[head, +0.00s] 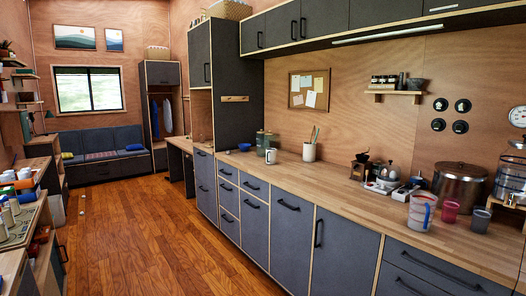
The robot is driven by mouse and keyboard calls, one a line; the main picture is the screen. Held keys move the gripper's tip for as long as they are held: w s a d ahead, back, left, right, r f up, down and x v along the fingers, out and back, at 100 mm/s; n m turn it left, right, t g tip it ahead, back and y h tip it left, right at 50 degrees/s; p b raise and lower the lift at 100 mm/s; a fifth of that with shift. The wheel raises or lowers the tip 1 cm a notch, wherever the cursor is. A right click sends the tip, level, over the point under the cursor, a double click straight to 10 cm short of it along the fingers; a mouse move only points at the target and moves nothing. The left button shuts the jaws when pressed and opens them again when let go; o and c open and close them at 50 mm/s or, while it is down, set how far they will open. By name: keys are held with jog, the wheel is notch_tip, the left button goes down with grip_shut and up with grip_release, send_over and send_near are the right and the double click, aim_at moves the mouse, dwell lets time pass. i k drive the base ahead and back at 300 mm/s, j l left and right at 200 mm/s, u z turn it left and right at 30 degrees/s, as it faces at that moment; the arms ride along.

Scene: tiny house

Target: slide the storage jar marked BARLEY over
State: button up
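No label reading BARLEY can be made out in the head view. Greenish lidded jars (263,137) stand towards the far end of the wooden counter (345,188), partly behind a white mug (271,156). Their markings are too small to read. Several small dark-lidded jars (383,82) stand on the wall shelf at the right, also unreadable. I cannot tell which jar is the one marked BARLEY. My gripper is not in view.
A utensil crock (309,152) and blue bowl (244,147) stand on the counter. A measuring jug (421,212), red cup (450,211) and large steel pot (461,184) crowd its near right. The wooden floor (150,220) is open between the counter and the cluttered left bench.

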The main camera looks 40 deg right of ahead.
aim_at(262, 144)
jog(key=i+z, duration=0.25)
jog(key=i, duration=4.4)
